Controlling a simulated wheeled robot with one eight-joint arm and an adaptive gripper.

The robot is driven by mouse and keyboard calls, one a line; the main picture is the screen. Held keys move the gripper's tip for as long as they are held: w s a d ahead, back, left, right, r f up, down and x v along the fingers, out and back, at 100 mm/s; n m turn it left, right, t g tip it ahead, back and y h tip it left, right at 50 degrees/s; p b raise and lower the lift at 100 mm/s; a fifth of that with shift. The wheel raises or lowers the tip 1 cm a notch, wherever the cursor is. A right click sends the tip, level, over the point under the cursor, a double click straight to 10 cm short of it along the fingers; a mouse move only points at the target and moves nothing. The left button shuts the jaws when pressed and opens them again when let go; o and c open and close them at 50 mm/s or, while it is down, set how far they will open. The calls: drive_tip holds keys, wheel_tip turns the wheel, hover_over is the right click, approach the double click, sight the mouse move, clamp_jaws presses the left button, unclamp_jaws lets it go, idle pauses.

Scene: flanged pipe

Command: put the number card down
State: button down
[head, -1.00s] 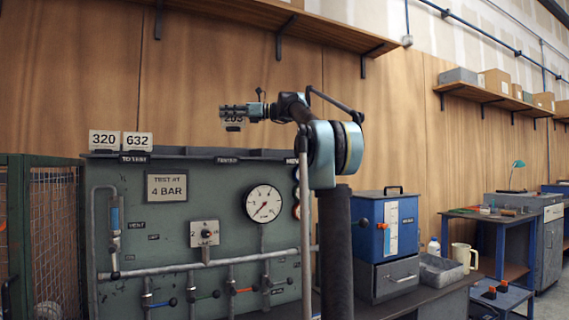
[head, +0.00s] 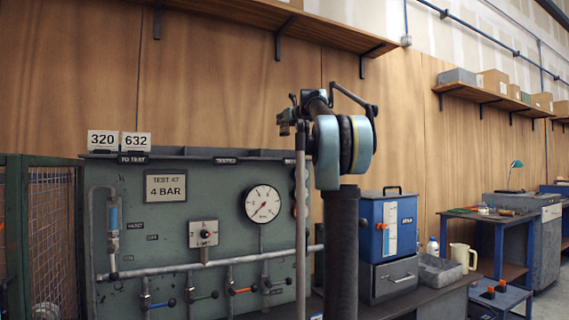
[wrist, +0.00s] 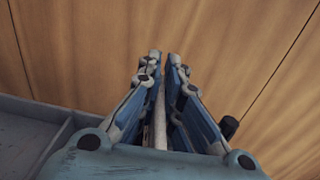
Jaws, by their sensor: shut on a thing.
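My gripper (head: 286,122) is raised above the top edge of the green test panel (head: 170,230), right of its middle, and is seen nearly end-on in the head view. In the wrist view my gripper (wrist: 165,60) has its fingers close together around a thin pale strip, the number card (wrist: 160,120) seen edge-on. Its number cannot be read now, and the card cannot be made out in the head view. Two white cards, 320 (head: 103,141) and 632 (head: 136,142), stand upright side by side on the panel top, above the TO TEST label (head: 133,158).
The panel's top ledge is clear of cards around the middle label (head: 226,160). A wooden shelf (head: 250,22) runs overhead along the wall. A blue box (head: 388,225) stands right of the panel. A wire cage (head: 50,235) is at left.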

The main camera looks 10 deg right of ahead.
drive_tip(key=shift+d+f+h, duration=0.2)
drive_tip(key=shift+d+h, duration=0.1)
drive_tip(key=shift+d, duration=0.15)
drive_tip(key=shift+f, duration=4.85)
drive_tip(key=c, duration=1.8)
unclamp_jaws()
drive_tip(key=v, duration=1.2)
